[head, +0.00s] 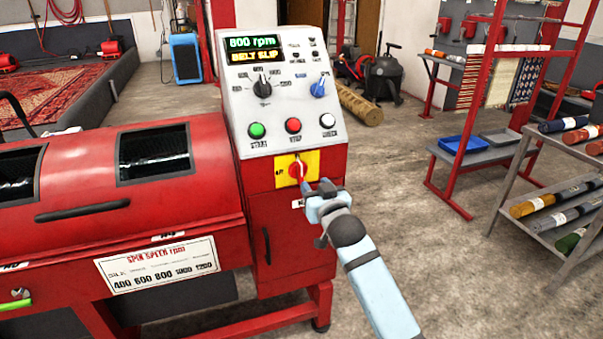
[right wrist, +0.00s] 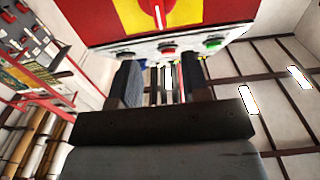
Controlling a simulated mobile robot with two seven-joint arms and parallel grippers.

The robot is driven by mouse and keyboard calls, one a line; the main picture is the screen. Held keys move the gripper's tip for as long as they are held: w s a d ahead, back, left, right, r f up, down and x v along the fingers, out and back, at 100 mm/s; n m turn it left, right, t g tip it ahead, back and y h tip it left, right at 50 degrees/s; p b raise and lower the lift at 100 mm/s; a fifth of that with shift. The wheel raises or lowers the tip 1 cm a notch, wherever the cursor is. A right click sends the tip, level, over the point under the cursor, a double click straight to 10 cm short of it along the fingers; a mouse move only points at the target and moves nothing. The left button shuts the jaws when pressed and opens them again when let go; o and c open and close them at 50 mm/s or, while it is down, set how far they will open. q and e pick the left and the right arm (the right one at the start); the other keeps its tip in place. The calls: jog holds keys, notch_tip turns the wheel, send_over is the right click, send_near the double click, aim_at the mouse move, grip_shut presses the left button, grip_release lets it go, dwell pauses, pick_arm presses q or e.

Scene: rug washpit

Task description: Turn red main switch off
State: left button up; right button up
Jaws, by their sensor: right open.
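A white mark shows on the knob in the right wrist view (right wrist: 157,9), where the knob is cut by the top edge. My right gripper (head: 312,188) is open, just below and right of the knob in the head view. In the right wrist view its two fingers (right wrist: 162,82) are apart with nothing seen held; the knob lies beyond their tips. I cannot tell whether they touch it. My left gripper is out of view.
The panel display (head: 254,50) reads 800 rpm and BELT SLIP. Green (head: 257,130), red (head: 293,125) and white (head: 327,121) buttons sit just above the switch. The red spin machine (head: 90,210) fills the left. A shelf of rolls (head: 545,165) stands right, with clear floor between.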

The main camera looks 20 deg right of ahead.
aim_at(302, 168)
jog(key=w+b, duration=0.1)
jog(key=w, duration=0.7)
jog(key=shift+w+a+f+b, duration=0.1)
jog(key=shift+a+b, duration=0.05)
jog(key=shift+b, duration=0.2)
jog(key=shift+w, duration=0.65)
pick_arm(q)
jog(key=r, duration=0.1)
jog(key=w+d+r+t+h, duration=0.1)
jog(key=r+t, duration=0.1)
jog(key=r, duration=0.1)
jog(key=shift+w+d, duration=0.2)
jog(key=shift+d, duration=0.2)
pick_arm(e)
grip_shut()
